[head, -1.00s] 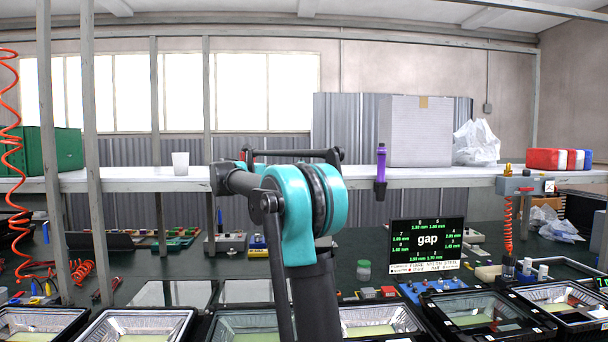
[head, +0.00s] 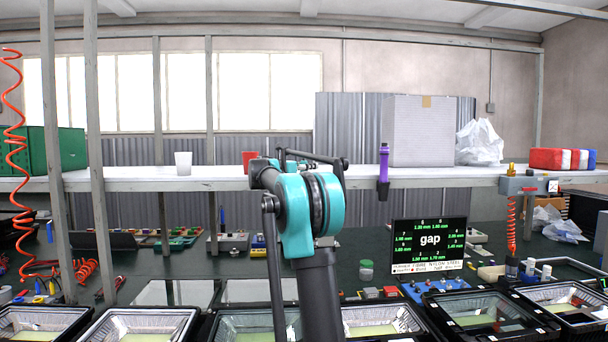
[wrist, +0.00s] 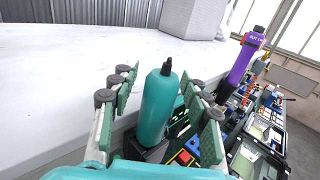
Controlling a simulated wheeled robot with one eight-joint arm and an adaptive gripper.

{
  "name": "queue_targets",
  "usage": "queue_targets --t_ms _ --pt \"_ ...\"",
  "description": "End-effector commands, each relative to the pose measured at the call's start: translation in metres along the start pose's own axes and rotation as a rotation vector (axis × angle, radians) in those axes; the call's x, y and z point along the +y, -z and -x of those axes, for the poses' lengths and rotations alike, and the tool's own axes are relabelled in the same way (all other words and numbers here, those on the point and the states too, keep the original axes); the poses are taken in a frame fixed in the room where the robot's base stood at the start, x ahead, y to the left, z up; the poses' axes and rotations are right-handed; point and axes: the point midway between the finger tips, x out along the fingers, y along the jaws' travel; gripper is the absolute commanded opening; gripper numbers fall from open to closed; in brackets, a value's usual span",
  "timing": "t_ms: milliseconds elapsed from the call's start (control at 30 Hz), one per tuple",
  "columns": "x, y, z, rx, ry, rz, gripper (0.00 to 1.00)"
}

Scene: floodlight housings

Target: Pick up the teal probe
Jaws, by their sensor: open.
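The teal probe (wrist: 158,108) shows in the wrist view as an upright teal cylinder with a narrow black tip. Its lower end sits by a dark block at the edge of the white shelf. My gripper (wrist: 166,98) is open, with green-padded fingers to the left and right of the probe. The probe appears between the fingers, and I see no clear contact. In the head view my own arm stands in front, and neither the gripper nor the teal probe can be made out.
A purple probe (head: 384,170) stands at the shelf's front edge, right of my arm; it also shows in the wrist view (wrist: 244,58). The shelf (head: 130,181) carries a white cup (head: 183,163), a red cup (head: 250,161) and a large grey box (head: 420,130). Trays and a gap display (head: 430,246) lie below.

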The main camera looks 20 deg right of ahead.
Motion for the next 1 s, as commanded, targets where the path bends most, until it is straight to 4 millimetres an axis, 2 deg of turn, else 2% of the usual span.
queue_targets --t_ms 133,400,767,1000 --pt "-0.001 0.0 -0.021 0.0 0.001 0.0 0.47" --pt "0.0 0.0 -0.024 0.0 0.0 0.0 0.45" --pt "0.0 0.0 -0.024 0.0 0.0 0.0 0.01" --pt "0.0 0.0 -0.024 0.0 0.0 0.0 0.0"
